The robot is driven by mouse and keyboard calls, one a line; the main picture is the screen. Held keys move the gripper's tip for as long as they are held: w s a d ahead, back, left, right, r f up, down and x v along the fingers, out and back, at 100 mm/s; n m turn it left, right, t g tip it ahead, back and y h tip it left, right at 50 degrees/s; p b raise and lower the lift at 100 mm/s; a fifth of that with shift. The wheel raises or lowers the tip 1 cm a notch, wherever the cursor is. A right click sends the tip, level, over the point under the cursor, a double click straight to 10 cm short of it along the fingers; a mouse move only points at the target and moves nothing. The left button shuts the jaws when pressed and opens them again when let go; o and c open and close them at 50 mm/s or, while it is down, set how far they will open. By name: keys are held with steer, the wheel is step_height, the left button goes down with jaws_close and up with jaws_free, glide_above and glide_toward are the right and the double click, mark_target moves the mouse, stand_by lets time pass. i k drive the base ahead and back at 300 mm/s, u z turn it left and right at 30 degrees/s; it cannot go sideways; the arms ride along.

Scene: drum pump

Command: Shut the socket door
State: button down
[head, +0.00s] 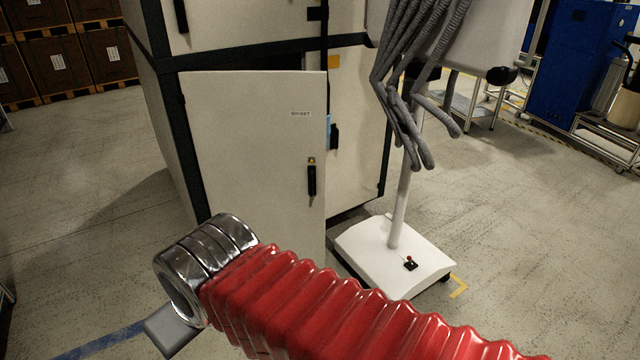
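The socket door (245,130) is a pale cabinet door with a small "SOCKET" label and a black handle (312,180) near its right edge. It stands partly open, its handle side swung out toward me and a dark gap showing above its top edge. The cabinet (160,120) is pale with black frame strips. My red ribbed arm with a chrome joint crosses the foreground in front of the door's lower part and hides it. A grey block sticks out below the chrome joint. I cannot make out my gripper or its fingers.
A white wheeled stand (390,255) with a pole and grey hoses (410,90) stands right of the door. A blue cabinet (575,60) and carts are at the back right. Stacked brown boxes (55,65) are at the back left. The floor left of the cabinet is clear.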

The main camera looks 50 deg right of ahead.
mark_target(259, 137)
steer(key=z, duration=0.35)
steer(key=i, duration=0.8)
steer(key=z, duration=0.4)
steer(key=i, duration=0.75)
steer(key=z, duration=0.05)
